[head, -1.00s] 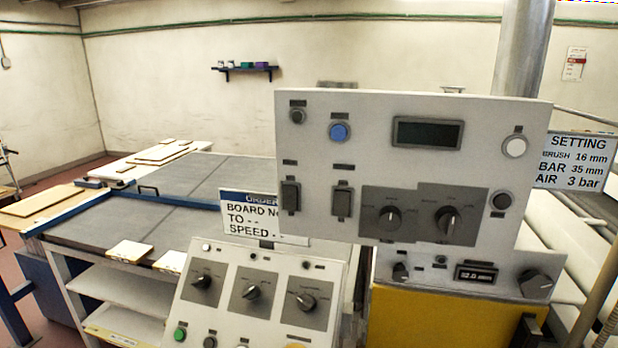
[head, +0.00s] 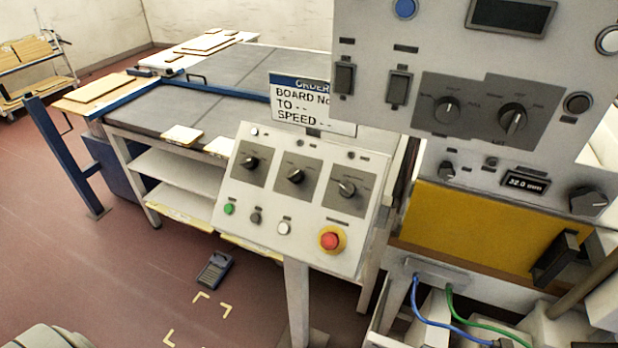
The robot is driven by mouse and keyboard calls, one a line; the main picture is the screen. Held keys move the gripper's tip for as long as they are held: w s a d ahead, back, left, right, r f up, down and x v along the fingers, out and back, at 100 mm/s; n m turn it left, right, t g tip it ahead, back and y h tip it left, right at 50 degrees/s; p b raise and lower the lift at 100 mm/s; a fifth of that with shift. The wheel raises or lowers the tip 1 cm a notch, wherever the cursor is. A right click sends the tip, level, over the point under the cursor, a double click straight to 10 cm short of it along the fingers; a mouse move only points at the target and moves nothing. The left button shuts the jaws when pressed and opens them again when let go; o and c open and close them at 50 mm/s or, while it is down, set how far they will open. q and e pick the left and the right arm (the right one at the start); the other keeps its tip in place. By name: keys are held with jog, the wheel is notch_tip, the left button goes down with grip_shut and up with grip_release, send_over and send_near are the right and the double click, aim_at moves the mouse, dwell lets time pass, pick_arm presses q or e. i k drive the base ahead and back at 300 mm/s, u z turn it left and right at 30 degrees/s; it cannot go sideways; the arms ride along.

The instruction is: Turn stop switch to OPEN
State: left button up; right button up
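The sloped pedestal panel (head: 312,198) stands in the middle of the head view. It bears a row of black rotary knobs: a left knob (head: 250,162), a middle knob (head: 296,175) and a right knob (head: 347,188). The upright panel (head: 460,60) on the right has two more rotary knobs, a left one (head: 446,110) and a right one (head: 513,119). The small labels are too blurred to read, so I cannot tell which knob is the stop switch or where OPEN lies. Neither of my grippers is in view.
A red mushroom button (head: 330,241), a green button (head: 229,209) and an order sign (head: 313,102) are on the pedestal. A yellow-fronted machine (head: 465,230) with blue and green hoses stands right. A pedal (head: 214,270) lies on the floor. Floor at left is open.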

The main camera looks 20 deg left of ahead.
aim_at(346, 189)
jog(key=u, duration=2.55)
jog(key=k, duration=1.3)
jog(key=z, duration=2.4)
jog(key=i, duration=0.5)
jog(key=u, duration=0.05)
